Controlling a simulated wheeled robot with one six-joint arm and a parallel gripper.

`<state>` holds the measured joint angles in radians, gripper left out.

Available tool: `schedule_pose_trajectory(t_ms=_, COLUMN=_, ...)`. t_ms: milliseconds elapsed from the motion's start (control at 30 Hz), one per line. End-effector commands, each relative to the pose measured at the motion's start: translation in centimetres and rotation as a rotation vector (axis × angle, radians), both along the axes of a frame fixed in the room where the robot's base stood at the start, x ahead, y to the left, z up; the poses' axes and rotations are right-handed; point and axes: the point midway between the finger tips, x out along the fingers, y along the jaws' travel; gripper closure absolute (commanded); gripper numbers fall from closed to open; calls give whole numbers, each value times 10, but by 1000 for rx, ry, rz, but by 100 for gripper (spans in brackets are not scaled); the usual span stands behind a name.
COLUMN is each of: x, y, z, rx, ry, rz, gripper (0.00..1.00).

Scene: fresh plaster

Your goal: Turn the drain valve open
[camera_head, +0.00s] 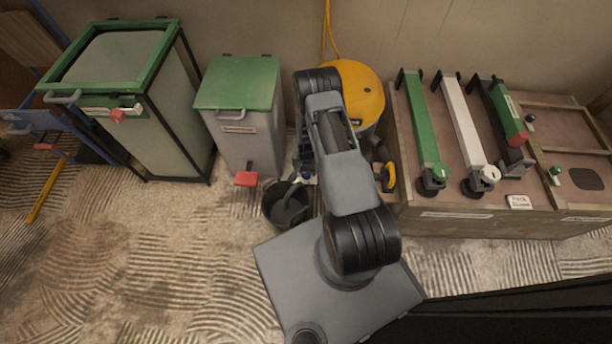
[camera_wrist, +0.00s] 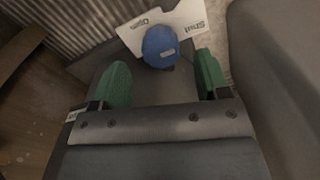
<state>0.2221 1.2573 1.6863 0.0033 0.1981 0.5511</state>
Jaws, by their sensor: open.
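The drain valve shows in the wrist view as a round blue knob (camera_wrist: 160,46) with a small pale mark on its face. A white plate (camera_wrist: 186,22) with the words "Shut" and "Open" lies behind it. My gripper (camera_wrist: 162,68) is open, with its two green-padded fingers to the left and right of the knob's near side. I see a gap between each finger and the knob. In the head view my gripper (camera_head: 303,172) is small and low above a black bucket, and my arm hides the valve there.
The black bucket (camera_head: 275,208) stands on the ridged floor. A grey bin with a green lid (camera_head: 238,84) and red pedal (camera_head: 246,179) is at its left. A yellow rounded machine (camera_head: 362,88) is behind my arm. A workbench (camera_head: 480,224) with long tools stands at the right.

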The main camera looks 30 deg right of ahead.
Motion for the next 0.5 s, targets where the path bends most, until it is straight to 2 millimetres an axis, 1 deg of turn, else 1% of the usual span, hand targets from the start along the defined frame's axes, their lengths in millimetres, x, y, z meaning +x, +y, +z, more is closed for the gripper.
schedule_pose_trajectory(t_ms=33, x=0, y=0, z=-12, rx=0, ry=1, rz=0, gripper=31)
schedule_pose_trajectory(t_ms=200, x=0, y=0, z=-31, rx=0, ry=0, rz=0, gripper=31)
schedule_pose_trajectory(t_ms=333, x=0, y=0, z=-39, rx=0, ry=0, rz=1, gripper=31)
schedule_pose_trajectory(t_ms=500, x=0, y=0, z=-42, rx=0, ry=-1, rz=1, gripper=31)
